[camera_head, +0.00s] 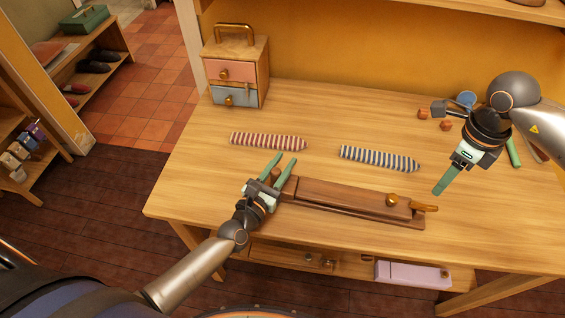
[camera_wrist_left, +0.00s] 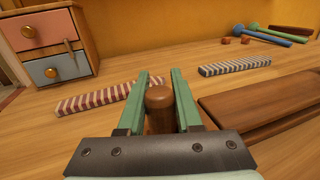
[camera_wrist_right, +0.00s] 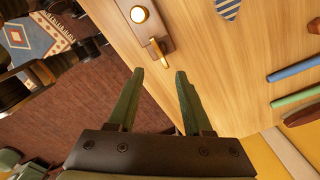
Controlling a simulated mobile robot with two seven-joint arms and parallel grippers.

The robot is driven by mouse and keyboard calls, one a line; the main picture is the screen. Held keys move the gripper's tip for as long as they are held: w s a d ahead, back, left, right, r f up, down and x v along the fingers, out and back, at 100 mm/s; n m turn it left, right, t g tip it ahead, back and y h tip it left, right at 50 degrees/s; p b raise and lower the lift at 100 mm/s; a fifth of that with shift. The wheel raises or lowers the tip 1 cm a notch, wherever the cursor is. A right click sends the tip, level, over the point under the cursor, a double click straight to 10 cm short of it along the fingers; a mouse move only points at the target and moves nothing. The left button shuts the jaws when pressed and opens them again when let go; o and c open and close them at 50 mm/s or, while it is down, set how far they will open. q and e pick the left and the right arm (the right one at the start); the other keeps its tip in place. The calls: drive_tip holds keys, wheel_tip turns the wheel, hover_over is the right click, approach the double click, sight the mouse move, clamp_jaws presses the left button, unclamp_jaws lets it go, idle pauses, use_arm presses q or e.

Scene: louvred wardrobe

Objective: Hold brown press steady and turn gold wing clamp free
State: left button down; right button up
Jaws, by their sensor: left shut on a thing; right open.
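The brown press (camera_head: 340,194) lies on the table, long and low, made of two wooden boards. At its right end are a round gold knob (camera_head: 392,200) and the gold wing clamp (camera_head: 425,207). In the right wrist view the clamp (camera_wrist_right: 157,52) lies beyond and between the fingertips, apart from them. My left gripper (camera_head: 284,161) is at the press's left end, shut on a rounded brown post (camera_wrist_left: 160,103). The post's lower part is partly hidden. My right gripper (camera_head: 441,188) is open and empty, above the table just beyond the clamp.
A red-striped strip (camera_head: 268,141) and a blue-striped strip (camera_head: 380,158) lie behind the press. A small drawer box (camera_head: 236,75) stands at the back left. Small brown blocks (camera_head: 424,113) and a green rod (camera_head: 513,151) lie near my right arm.

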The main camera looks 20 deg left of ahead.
sight(425, 204)
drive_tip(key=o, duration=0.6)
drive_tip(key=shift+c, duration=0.2)
drive_tip(key=shift+o, duration=1.2)
drive_tip(key=shift+r+m, duration=0.1)
drive_tip(key=shift+m, duration=0.3)
wheel_tip(425, 204, down, 10)
drive_tip(key=m, duration=1)
drive_tip(key=shift+m, duration=0.3)
drive_tip(key=c, duration=1.1)
